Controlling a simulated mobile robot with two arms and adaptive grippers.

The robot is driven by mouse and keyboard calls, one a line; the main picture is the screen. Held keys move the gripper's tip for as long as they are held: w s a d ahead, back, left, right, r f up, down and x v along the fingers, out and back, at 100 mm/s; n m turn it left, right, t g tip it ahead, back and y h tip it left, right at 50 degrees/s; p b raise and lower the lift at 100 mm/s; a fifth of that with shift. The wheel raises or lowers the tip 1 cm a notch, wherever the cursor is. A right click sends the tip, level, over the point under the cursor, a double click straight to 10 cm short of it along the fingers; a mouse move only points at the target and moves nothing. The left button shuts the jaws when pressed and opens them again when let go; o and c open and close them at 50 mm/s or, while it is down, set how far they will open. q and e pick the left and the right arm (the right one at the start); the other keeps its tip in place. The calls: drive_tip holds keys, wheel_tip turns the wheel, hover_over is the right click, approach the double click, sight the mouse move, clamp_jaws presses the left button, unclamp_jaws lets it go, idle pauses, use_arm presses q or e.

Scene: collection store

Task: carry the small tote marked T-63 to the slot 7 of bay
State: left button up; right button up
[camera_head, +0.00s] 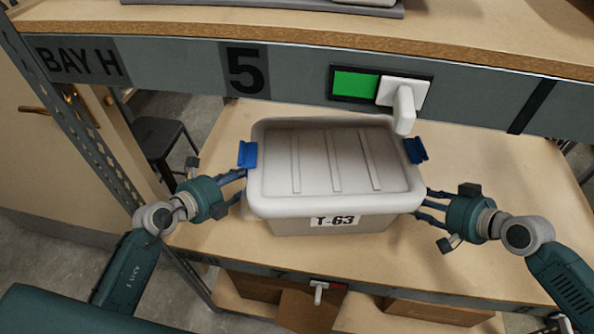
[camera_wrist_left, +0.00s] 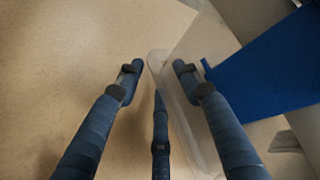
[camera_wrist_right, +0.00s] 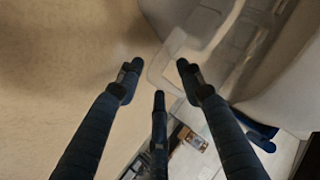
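The small tote (camera_head: 335,205), pale grey with a ribbed lid and blue end clips, bears the label T-63 (camera_head: 334,221). It appears upright at the wooden shelf (camera_head: 490,180) of the bay; its underside is hidden. My left gripper (camera_head: 243,184) is at its left end, below the blue clip (camera_head: 248,154). In the left wrist view its fingers (camera_wrist_left: 157,75) are apart, with a pale edge between or behind them. My right gripper (camera_head: 425,200) is at the right end. In the right wrist view its fingers (camera_wrist_right: 158,72) are apart around or before a pale tote edge. Contact is unclear.
The upper beam (camera_head: 180,72) reads BAY H and 5, with a green indicator (camera_head: 355,85) and white lever (camera_head: 404,105) close behind the lid. Cardboard boxes (camera_head: 308,310) lie below. A dark stool (camera_head: 160,140) stands left. No 7 shows.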

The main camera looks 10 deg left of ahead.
use_arm(q)
drive_tip(key=shift+s+r, duration=0.1)
drive_tip(key=shift+r, duration=0.1)
drive_tip(key=v, duration=1.1)
drive_tip(key=shift+s+a, duration=0.2)
drive_tip(key=shift+s, duration=0.15)
use_arm(e)
drive_tip(key=v, duration=1.2)
use_arm(q)
drive_tip(key=shift+o, duration=0.2)
drive_tip(key=o, duration=0.5)
drive_tip(key=shift+o, duration=0.2)
drive_tip(key=shift+a, duration=0.1)
